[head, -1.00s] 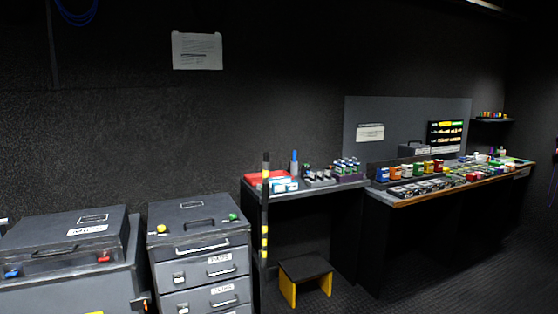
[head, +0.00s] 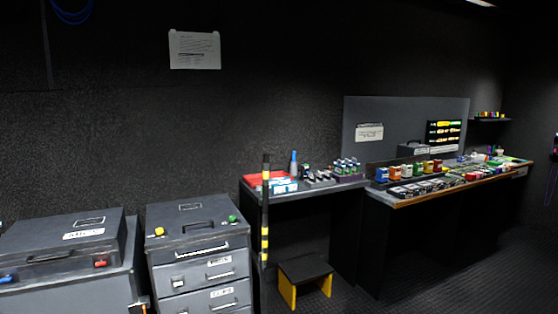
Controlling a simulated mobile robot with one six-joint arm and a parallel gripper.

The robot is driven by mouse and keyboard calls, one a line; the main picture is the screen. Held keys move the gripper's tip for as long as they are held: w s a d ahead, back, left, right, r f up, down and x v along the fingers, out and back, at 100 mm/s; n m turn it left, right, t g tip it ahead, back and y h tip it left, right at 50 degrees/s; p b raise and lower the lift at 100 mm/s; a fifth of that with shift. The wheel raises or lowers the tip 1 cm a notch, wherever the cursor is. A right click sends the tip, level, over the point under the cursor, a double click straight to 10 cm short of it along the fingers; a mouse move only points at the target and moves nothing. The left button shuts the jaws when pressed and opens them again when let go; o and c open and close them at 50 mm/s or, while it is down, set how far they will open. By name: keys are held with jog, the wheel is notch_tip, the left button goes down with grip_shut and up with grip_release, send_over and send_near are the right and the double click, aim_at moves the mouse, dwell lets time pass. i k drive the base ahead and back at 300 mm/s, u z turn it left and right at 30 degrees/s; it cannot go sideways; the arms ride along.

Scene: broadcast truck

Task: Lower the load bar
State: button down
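A thin upright pole (head: 265,208), black with yellow bands, stands in front of the left end of the small dark table in the head view. It may be the load bar, but I cannot tell for certain. Its lower end passes down beside the drawer cabinet. No other bar stands out in this view. My gripper is not in view.
A dark drawer cabinet (head: 196,252) stands left of the pole, beside a lidded case (head: 62,238). A step stool (head: 305,270) with yellow legs sits right of the pole. A long workbench (head: 440,186) holds many small items. Floor (head: 460,270) is clear at lower right.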

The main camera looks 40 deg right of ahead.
aim_at(266, 173)
jog(key=i, duration=0.95)
jog(key=u, duration=0.05)
